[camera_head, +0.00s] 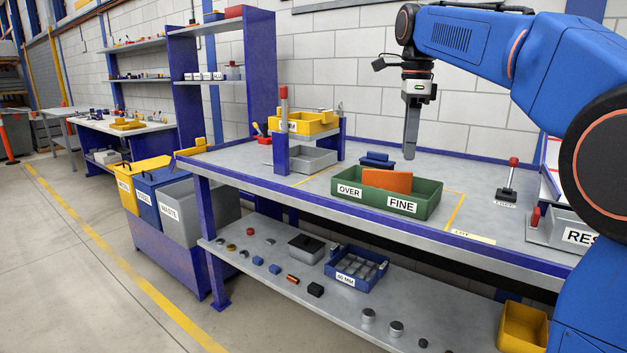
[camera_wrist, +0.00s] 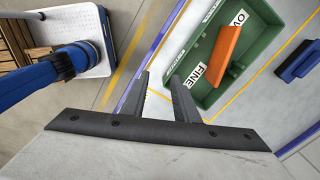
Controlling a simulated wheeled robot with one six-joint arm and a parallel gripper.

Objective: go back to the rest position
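My gripper (camera_head: 411,154) hangs from my blue arm, fingers pointing down, above the bench. In the head view it appears behind the green tray and clear of the bench top. In the wrist view its two dark fingers (camera_wrist: 159,80) stand apart with nothing between them. The green tray (camera_head: 388,205) sits on the bench with an orange divider (camera_head: 387,181) in it and labels OVER and FINE. In the wrist view the tray (camera_wrist: 263,15) lies right of the fingers, with the orange divider (camera_wrist: 228,55) inside.
A blue block (camera_head: 376,160) lies behind the tray. A yellow bin (camera_head: 303,122) on a blue stand, a red-knobbed lever (camera_head: 510,180) and a grey RES bin (camera_head: 575,234) stand on the bench (camera_head: 240,160). The lower shelf (camera_head: 230,262) holds small parts. The air around my gripper looks clear.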

